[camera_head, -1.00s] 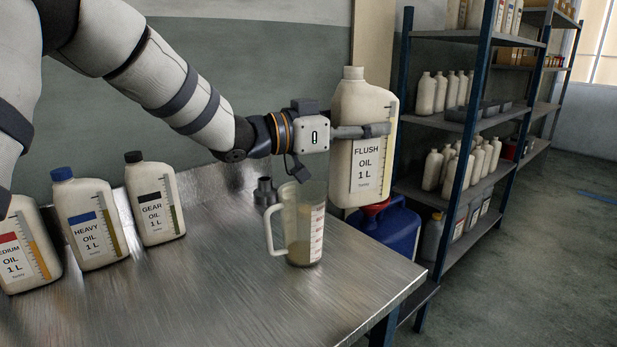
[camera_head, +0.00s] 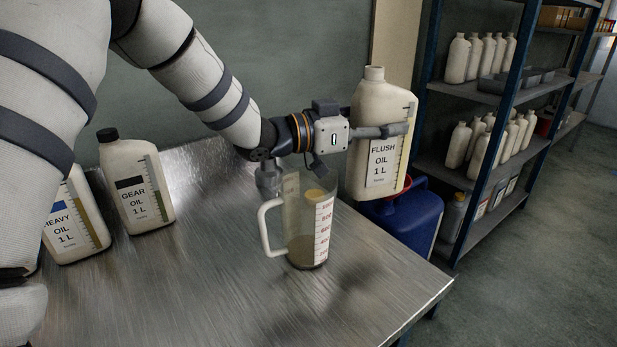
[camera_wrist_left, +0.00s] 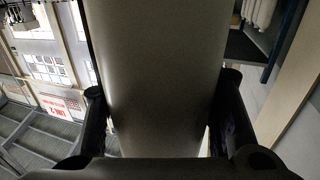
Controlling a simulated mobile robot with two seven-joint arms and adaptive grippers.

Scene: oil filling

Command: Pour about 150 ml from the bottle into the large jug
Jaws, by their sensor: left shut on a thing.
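The cream bottle (camera_head: 372,105), labelled FLUSH OIL 1 L, hangs nearly upright with a slight lean, to the right of and above the large jug. Its neck has a pale top, without a coloured cap. My left gripper (camera_head: 384,131) is shut around the bottle's upper body. In the left wrist view the bottle (camera_wrist_left: 158,75) fills the middle between both fingers. The clear jug (camera_head: 297,222) with a pale handle and red scale stands on the metal table. Brownish content shows low in it; its exact level is hard to read. My right gripper is not in view.
The metal table (camera_head: 200,285) is clear in front of the jug. A gear oil bottle (camera_head: 136,190) and a heavy oil bottle (camera_head: 75,218) stand left. A small grey piece (camera_head: 268,182) stands behind the jug. A blue container (camera_head: 408,224) and a shelf (camera_head: 500,190) stand right.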

